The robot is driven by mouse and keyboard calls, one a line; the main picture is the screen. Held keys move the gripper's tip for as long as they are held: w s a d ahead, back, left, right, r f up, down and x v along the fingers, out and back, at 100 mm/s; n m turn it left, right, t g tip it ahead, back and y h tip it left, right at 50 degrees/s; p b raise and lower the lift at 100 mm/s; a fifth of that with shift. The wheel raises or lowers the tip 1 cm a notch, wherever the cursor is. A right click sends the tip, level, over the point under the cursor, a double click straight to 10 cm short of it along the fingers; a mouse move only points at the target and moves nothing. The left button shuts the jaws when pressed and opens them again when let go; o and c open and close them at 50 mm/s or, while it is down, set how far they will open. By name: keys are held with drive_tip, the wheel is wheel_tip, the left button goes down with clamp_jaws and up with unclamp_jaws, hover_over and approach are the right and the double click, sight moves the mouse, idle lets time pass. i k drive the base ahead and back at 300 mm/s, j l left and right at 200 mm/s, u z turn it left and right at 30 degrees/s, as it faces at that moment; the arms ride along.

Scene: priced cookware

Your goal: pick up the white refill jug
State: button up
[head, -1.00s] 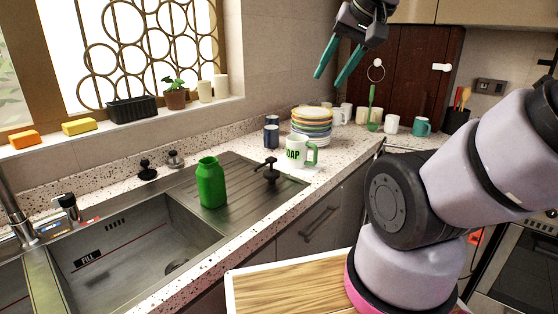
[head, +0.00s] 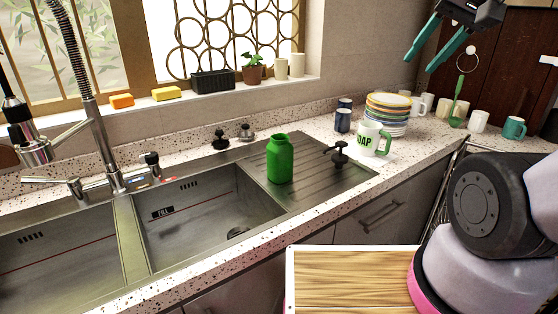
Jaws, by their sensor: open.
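A white jug (head: 369,141) with green lettering that reads "OAP" in part and a green handle stands upright on the speckled counter, right of the sink's drainboard. It is probably the refill jug. My gripper (head: 434,59) is open and empty at the upper right. It hangs in the air well above the counter, up and to the right of the jug, with its two teal fingers apart.
A black pump top (head: 339,155) stands close left of the jug, and a green bottle (head: 280,159) stands on the drainboard. Stacked plates (head: 387,112) and dark blue cups (head: 343,121) stand just behind the jug. Several mugs, one teal (head: 514,128), stand farther right. The sink basin (head: 200,225) looks empty.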

sight(370, 133)
drive_tip(key=i+l+u, duration=0.3)
drive_tip(key=l, duration=0.5)
drive_tip(key=l+u, duration=0.25)
drive_tip(key=l, duration=0.55)
drive_tip(key=l+u, duration=0.3)
drive_tip(key=l, duration=0.6)
drive_tip(key=i, duration=0.05)
